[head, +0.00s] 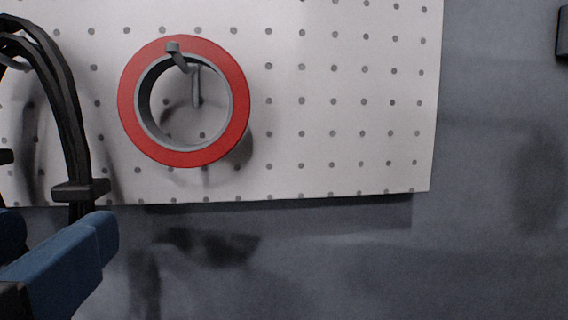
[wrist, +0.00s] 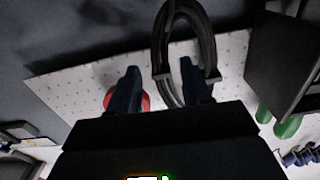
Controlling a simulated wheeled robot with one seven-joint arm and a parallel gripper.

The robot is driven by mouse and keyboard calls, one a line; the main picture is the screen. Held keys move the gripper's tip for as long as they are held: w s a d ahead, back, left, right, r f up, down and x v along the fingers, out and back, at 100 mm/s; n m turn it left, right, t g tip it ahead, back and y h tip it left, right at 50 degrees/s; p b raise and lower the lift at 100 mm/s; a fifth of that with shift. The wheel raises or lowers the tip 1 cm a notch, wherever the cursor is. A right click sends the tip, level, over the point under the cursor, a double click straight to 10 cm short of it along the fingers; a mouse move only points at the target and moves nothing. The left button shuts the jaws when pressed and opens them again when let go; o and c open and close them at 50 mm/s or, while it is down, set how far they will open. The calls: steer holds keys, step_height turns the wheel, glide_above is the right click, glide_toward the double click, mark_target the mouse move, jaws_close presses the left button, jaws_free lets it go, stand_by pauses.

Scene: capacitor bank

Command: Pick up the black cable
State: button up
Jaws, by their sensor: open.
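The black cable (head: 62,100) is a looped bundle at the left edge of the head view, hanging in front of the pegboard. A dark clip (head: 82,190) binds its strands low down. In the wrist view the cable (wrist: 163,45) hangs as a long loop, and its right side passes behind the right finger. My gripper (wrist: 160,65) is open, with two dark blue fingers. The cable's left side shows in the gap between them, with no visible grip on it. In the head view a blue finger is just below the clip; the cable's lower end is hidden there.
A red tape roll (head: 128,100) hangs on a peg of the white pegboard (head: 345,100), right of the cable. In the wrist view a dark box (wrist: 275,65) and green cylinders (wrist: 288,127) are at the right.

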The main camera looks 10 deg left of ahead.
mark_target(66, 221)
steer(key=x, duration=0.1)
steer(key=p+x, duration=0.1)
steer(key=x, duration=0.3)
steer(key=shift+s+a, duration=0.1)
steer(key=shift+a, duration=0.15)
steer(key=shift+c, duration=0.2)
jaws_close()
